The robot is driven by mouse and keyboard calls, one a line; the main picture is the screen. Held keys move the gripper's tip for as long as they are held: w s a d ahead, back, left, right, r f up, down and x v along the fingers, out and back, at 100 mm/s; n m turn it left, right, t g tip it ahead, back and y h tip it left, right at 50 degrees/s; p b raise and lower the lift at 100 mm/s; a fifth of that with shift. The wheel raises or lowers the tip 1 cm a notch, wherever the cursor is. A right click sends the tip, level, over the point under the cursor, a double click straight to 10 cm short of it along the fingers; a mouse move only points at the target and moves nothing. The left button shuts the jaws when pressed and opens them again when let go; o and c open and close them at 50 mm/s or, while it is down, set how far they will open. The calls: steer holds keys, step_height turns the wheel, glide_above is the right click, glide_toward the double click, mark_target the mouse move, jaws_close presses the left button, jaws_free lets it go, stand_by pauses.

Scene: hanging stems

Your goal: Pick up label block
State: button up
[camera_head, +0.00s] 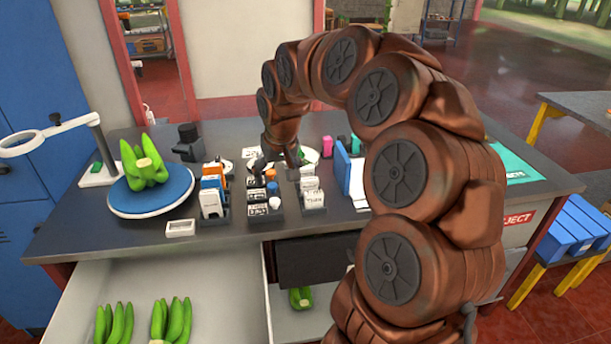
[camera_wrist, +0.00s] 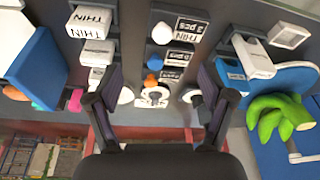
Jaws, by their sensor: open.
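Several small white label blocks stand in dark trays on the counter. Blocks printed "THIN" (camera_head: 314,198) are in the right tray; they also show at upper left in the wrist view (camera_wrist: 90,22). Blocks printed "2 pcs" (camera_wrist: 188,28) are in the middle tray, also seen in the head view (camera_head: 258,210). I cannot tell which block the task means. My gripper (camera_head: 277,168) is open over the back of the middle tray. In the wrist view its two fingers (camera_wrist: 160,90) are spread, with a printed white block (camera_wrist: 154,98) showing between them, partly hidden.
Orange and blue caps stand among the blocks. A blue round scale (camera_head: 150,205) with green bananas (camera_head: 145,167) is on the left, beside a ring magnifier (camera_head: 22,143). A blue panel (camera_head: 342,168) stands right of the trays. An open drawer (camera_head: 215,285) juts below.

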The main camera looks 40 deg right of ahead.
mark_target(306, 167)
steer(key=w+d+f+m+h, duration=0.1)
steer(key=w+d, duration=0.2)
steer(key=d, duration=0.4)
steer(key=w+d+f+m, duration=0.1)
steer(key=w+d+m, duration=0.15)
steer(key=d, duration=0.35)
steer(key=shift+n+t, duration=0.45)
steer(key=shift+t, duration=0.05)
steer(key=shift+d+p+x, duration=0.2)
steer(key=shift+p+x, duration=0.95)
steer(key=shift+x, duration=2.75)
steer(key=shift+w, duration=0.1)
steer(key=c, duration=1.2)
